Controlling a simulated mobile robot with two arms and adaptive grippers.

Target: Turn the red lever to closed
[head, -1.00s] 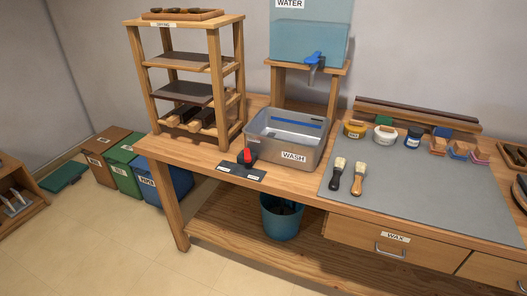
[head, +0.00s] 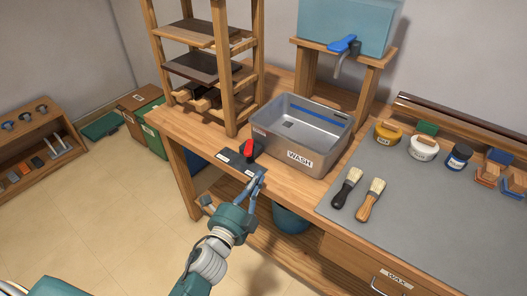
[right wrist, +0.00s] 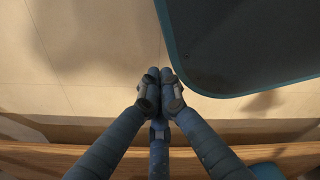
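The red lever (head: 248,147) has a red handle on a dark round hub. It stands on a dark plate (head: 236,163) with small white labels at the table's front edge, left of the wash basin. The label text is too small to read. My left gripper (head: 261,174) is at the table's front edge, just below and right of the lever in the head view, apart from the handle. Its blue fingers are seen end-on and their gap is unclear. My right gripper (right wrist: 159,73) shows only in the right wrist view; its fingertips are together with nothing between them.
A metal wash basin (head: 322,151) stands right of the lever, and a wooden drying rack (head: 231,95) behind left. A water tank with a blue tap (head: 344,44) is behind the basin. Two brushes (head: 372,196) lie on the grey mat (head: 420,220).

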